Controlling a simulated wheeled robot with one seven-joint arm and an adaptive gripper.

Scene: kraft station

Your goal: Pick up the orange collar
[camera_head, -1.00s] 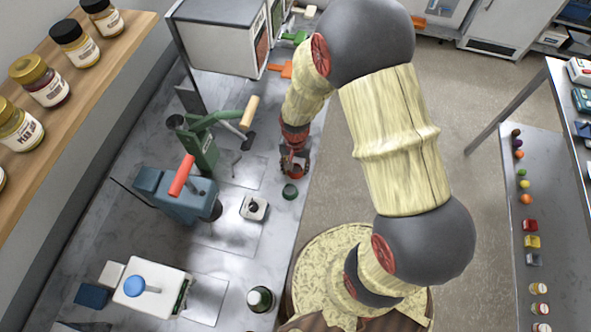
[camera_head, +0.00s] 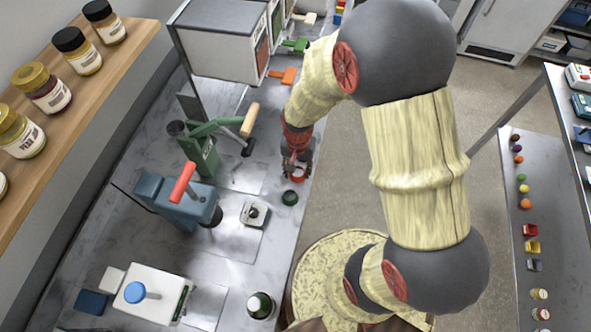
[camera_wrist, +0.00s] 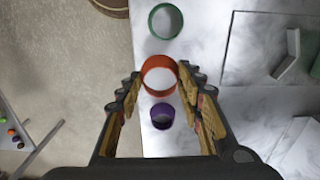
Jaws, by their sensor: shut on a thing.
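The orange collar (camera_wrist: 145,65) is a short open ring between my fingertips in the wrist view. My gripper (camera_wrist: 158,80) is shut on it, with a finger against each side. In the head view my gripper (camera_head: 297,168) is over the right part of the marble counter, and the orange collar (camera_head: 298,178) shows just below the fingers. A purple collar (camera_wrist: 162,117) lies behind the orange one in the wrist view, between the fingers but apart from them. A green collar (camera_wrist: 165,21) lies on the counter just beyond the orange one.
The green collar also shows in the head view (camera_head: 289,198). A blue press with a red handle (camera_head: 183,182) and a green lever press (camera_head: 205,155) stand to the left.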

